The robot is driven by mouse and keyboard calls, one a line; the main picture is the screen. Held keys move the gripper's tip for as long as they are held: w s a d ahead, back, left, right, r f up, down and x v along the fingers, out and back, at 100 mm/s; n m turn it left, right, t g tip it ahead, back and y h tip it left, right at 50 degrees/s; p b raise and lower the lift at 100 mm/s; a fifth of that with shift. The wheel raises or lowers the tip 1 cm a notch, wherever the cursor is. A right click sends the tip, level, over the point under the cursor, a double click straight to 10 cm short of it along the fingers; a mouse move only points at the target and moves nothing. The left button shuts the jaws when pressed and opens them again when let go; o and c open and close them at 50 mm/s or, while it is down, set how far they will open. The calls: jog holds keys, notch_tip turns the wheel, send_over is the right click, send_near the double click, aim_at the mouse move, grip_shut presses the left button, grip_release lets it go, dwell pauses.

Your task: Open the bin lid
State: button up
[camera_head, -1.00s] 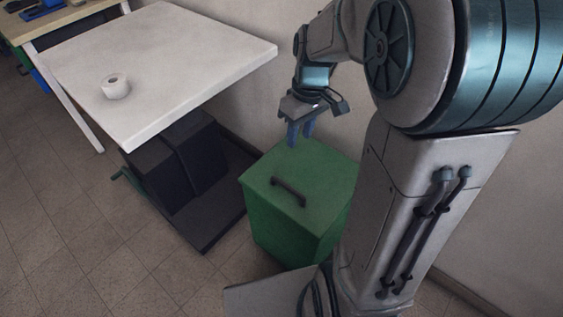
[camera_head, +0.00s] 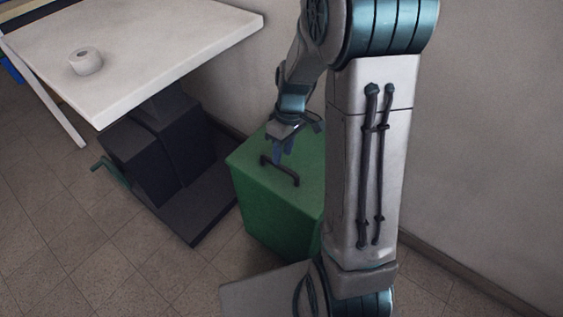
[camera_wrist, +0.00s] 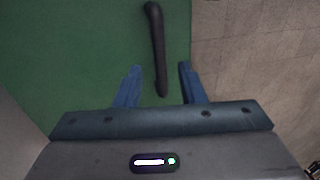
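The green bin (camera_head: 275,210) stands on the floor with its flat lid (camera_head: 247,160) shut. A dark bar handle (camera_head: 280,168) is fixed on top of the lid; it also shows in the wrist view (camera_wrist: 156,45). My gripper (camera_head: 283,152) points down over the lid, close to the handle's far part. In the wrist view its two blue fingers (camera_wrist: 160,84) are apart, and the near end of the handle shows between them. I cannot tell whether the fingers touch the handle. The bin's right side is partly hidden behind my arm.
A white table (camera_head: 150,50) with a white roll (camera_head: 85,61) on it stands left of the bin. Its dark pedestal and base plate (camera_head: 200,215) lie close beside the bin. A wall is behind and right. Tiled floor is open at front left.

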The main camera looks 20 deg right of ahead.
jog(key=shift+s+a+f+b, duration=0.1)
jog(key=shift+a+f+b, duration=0.1)
jog(key=shift+f, duration=0.65)
jog(key=shift+s+a+f+b, duration=0.1)
jog(key=shift+f+b, duration=0.05)
jog(key=shift+f, duration=0.65)
grip_shut()
